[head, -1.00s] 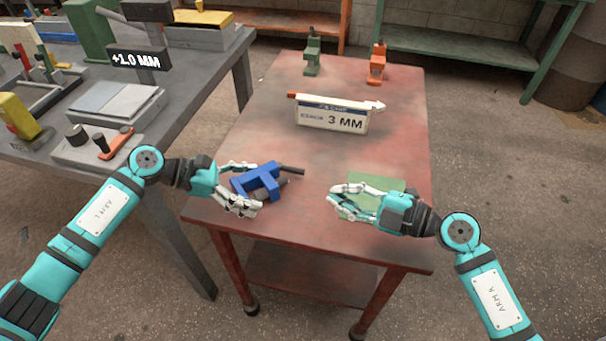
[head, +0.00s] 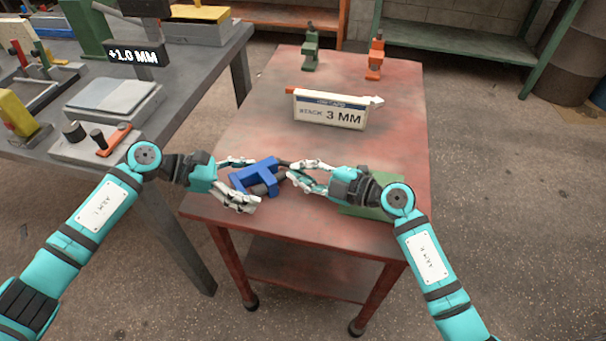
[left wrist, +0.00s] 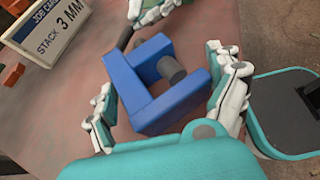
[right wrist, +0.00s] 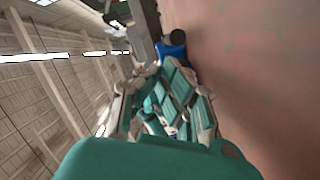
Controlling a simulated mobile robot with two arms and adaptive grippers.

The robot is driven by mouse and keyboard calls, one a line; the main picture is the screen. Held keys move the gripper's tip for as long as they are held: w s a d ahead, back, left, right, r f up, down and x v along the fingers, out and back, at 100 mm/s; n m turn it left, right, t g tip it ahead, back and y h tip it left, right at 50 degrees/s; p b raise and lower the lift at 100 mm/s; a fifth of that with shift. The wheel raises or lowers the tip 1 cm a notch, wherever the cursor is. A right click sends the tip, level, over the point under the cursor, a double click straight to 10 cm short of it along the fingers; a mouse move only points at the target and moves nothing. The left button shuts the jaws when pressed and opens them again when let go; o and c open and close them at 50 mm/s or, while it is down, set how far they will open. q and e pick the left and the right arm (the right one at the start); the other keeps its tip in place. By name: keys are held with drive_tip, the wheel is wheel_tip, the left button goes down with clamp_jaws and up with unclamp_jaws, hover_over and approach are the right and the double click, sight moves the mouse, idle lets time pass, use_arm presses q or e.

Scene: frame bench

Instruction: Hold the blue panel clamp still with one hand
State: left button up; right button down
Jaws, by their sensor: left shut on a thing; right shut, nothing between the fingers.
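The blue panel clamp (head: 266,168) lies on the red table, left of its middle. My left gripper (head: 243,184) is shut on it, with fingers on both sides of the blue body; this also shows in the left wrist view, where the clamp (left wrist: 170,105) fills the middle with its grey screw (left wrist: 171,69). My right gripper (head: 292,172) is shut and empty, its fingertips close to the right end of the clamp near the dark handle. I cannot tell whether they touch. In the right wrist view, the clamp (right wrist: 171,53) shows just past the closed fingers.
A green plate (head: 385,206) lies under my right wrist. The job card reading STACK 3 MM (head: 330,110) stands behind the clamp. A green clamp (head: 310,50) and an orange clamp (head: 375,62) stand at the far edge. A grey bench (head: 195,85) is to the left.

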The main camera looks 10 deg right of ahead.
drive_tip(key=shift+w+d+f+n+g+y, duration=0.2)
drive_tip(key=shift+w+n+g+y, duration=0.15)
drive_tip(key=shift+n+g+y, duration=0.2)
idle(0.4)
drive_tip(key=shift+w+d+n+g+y, duration=0.1)
drive_tip(key=shift+w+n+g+y, duration=0.2)
drive_tip(key=shift+n+g, duration=0.45)
